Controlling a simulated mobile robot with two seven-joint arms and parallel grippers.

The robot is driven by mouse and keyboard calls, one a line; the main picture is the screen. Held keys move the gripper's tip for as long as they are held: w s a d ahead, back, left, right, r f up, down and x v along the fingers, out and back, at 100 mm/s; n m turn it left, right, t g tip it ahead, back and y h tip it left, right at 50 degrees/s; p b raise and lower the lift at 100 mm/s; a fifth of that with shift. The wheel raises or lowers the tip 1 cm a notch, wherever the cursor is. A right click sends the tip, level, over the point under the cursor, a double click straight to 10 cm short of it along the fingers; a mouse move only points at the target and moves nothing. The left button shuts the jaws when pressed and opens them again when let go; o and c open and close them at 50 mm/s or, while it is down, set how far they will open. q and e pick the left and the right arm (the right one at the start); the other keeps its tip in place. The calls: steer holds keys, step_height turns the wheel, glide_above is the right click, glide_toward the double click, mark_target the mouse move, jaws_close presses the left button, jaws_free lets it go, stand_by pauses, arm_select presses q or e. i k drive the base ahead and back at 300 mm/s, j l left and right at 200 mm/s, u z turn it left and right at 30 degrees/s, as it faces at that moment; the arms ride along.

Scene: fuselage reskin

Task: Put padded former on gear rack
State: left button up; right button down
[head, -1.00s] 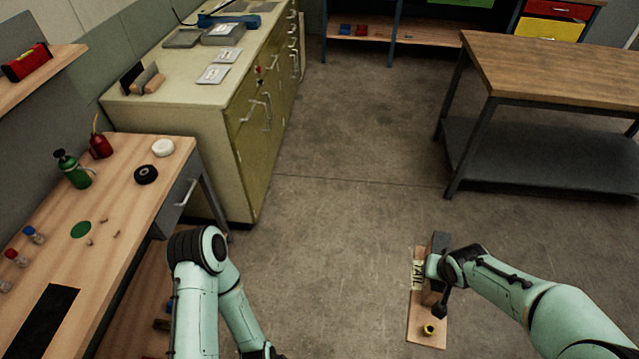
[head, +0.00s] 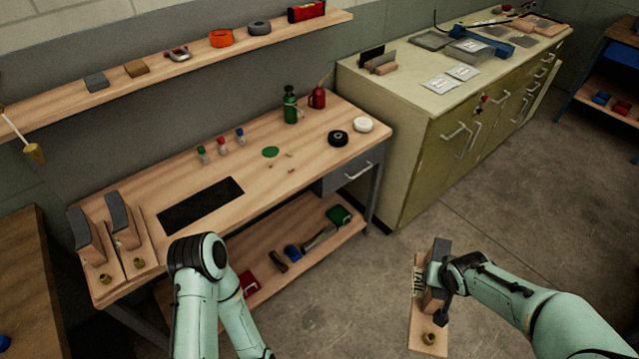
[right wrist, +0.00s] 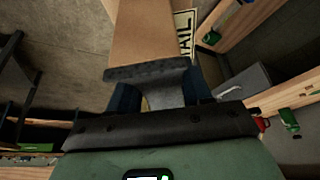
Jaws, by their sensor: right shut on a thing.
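The padded former is a wooden board (head: 421,335) with a dark grey block (head: 441,248), a label and a brass knob (head: 429,338). My right gripper (head: 436,277) is shut on its block and holds it above the floor. In the right wrist view, the brown former (right wrist: 145,35) with part of a label reading "AIL" extends out from the gripper (right wrist: 162,95). Two similar formers (head: 88,240) (head: 125,225) stand at the left end of the wooden bench (head: 300,165). I cannot tell which furniture is the gear rack. My left gripper is out of view below my left arm.
The bench carries a black mat (head: 201,205), small bottles, a green oil can (head: 290,106) and tape rolls. A wall shelf (head: 200,62) runs above it. A cream cabinet (head: 415,120) stands beside it. Floor (head: 500,225) right of the bench is clear.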

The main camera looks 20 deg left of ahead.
mark_target(201, 205)
steer(key=u, duration=1.45)
